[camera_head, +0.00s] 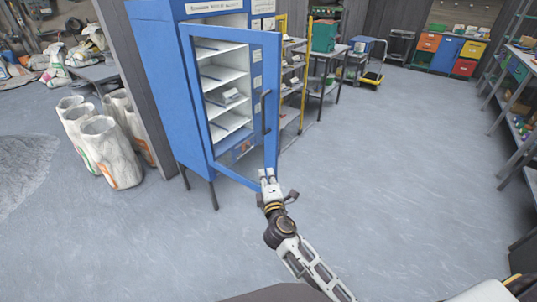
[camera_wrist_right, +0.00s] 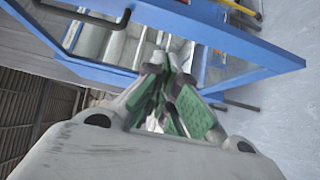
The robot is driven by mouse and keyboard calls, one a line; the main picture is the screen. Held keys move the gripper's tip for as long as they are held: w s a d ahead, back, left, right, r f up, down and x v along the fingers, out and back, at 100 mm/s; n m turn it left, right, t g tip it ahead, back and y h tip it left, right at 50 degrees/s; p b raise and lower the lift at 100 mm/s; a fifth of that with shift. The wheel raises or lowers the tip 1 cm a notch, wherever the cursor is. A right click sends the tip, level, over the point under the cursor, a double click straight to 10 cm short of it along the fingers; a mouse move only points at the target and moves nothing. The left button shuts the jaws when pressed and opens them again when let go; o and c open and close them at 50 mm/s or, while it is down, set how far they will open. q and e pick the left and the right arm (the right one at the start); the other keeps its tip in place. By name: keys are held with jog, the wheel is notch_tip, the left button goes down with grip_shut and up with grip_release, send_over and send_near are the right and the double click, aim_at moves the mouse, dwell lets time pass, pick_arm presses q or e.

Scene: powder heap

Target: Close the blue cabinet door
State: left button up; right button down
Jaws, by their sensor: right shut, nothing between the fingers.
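The blue cabinet (camera_head: 155,85) stands left of centre in the head view. Its blue-framed door (camera_head: 277,70) with a clear pane stands ajar, swung out from the body, and shelves show through it. A dark handle (camera_head: 264,111) is on the door's right side; it also shows at the top left of the right wrist view (camera_wrist_right: 95,18). My right gripper (camera_head: 267,173) is shut and empty at the door's lower right corner. Its green-padded fingers (camera_wrist_right: 172,65) point at the door frame (camera_wrist_right: 240,42) in the wrist view; contact is unclear. My left gripper is out of view.
Several white sacks (camera_head: 110,150) stand left of the cabinet, near a grey powder heap (camera_head: 20,170). A yellow-framed rack (camera_head: 291,85) stands just right of the cabinet. Shelving (camera_head: 520,90) lines the right side. The middle floor (camera_head: 390,165) is clear.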

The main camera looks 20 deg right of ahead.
send_near(266, 144)
jog(key=shift+w+a, duration=0.95)
jog(key=shift+a, duration=0.45)
jog(key=shift+w+d, duration=1.35)
jog(key=shift+d, duration=0.25)
